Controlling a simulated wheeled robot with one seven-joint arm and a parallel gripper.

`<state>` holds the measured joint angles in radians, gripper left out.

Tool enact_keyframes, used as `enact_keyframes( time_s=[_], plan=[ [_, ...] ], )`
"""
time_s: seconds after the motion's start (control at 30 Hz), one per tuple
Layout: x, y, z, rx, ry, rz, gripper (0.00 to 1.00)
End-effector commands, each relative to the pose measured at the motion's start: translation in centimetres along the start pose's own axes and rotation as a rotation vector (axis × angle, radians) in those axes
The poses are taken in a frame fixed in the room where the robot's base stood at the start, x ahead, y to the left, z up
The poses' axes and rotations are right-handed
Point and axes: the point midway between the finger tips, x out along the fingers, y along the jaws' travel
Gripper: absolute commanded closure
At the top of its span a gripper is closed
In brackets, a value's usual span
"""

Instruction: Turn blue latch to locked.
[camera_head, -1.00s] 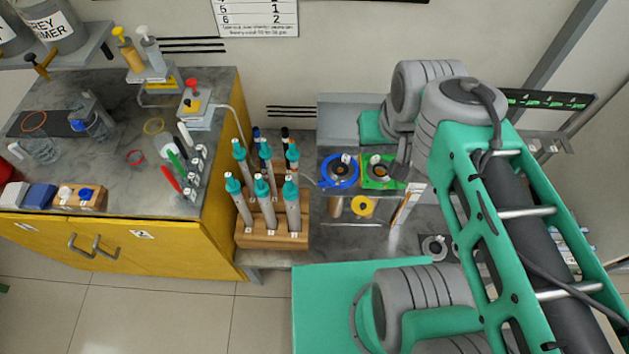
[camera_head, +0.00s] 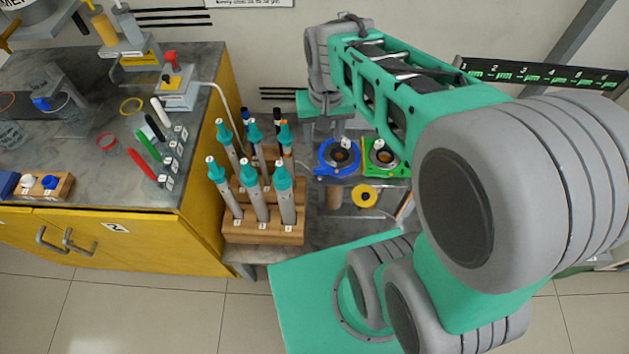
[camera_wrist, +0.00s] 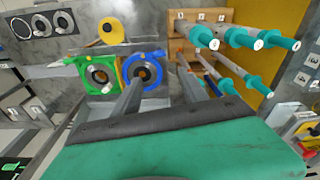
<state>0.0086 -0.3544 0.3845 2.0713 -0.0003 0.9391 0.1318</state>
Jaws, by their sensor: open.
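The blue latch (camera_head: 336,170) is a round blue fitting with a dark centre and a small tab at its lower left, on the low bench. In the wrist view the blue latch (camera_wrist: 155,86) lies just beyond my fingertips, with its tab at the upper right. My gripper (camera_wrist: 160,76) is open and empty, pointing down toward the blue latch. One finger overlaps the ring in that view and the other is to its right. I cannot tell whether either touches it. In the head view my gripper (camera_head: 328,128) is just behind the latch.
A green latch (camera_head: 383,157) sits directly right of the blue one. A wooden rack (camera_head: 262,232) with several teal-capped rods stands to the left. A yellow spool (camera_head: 365,196) is in front. A yellow cabinet (camera_head: 130,240) with a cluttered top is further left.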

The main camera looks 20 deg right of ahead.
Motion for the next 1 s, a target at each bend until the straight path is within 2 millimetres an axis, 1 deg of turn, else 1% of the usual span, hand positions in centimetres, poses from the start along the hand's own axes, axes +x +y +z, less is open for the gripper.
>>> enact_keyframes(
  time_s=[0.03,0.1,0.13,0.27,0.37,0.5,0.6,0.7,0.93,1.0],
  plan=[
    [4.8,-0.1,-0.1,0.014,-0.043,0.006,0.49],
    [7.2,-0.2,-0.2,0.032,-0.081,0.012,0.49],
    [7.8,-0.2,-0.3,0.036,-0.091,0.014,0.49],
    [9.1,-0.4,-0.3,0.040,-0.105,0.016,0.49],
    [10.7,-0.3,0.0,0.040,-0.107,0.016,0.49],
    [13.4,-0.3,0.3,0.040,-0.105,0.016,0.49],
    [14.8,-0.3,0.3,0.040,-0.103,0.016,0.49],
    [15.4,-0.3,0.4,0.040,-0.101,0.016,0.49],
    [15.5,-0.3,0.3,0.040,-0.100,0.015,0.49],
    [15.5,-0.3,0.4,0.040,-0.100,0.015,0.55]
  ],
)
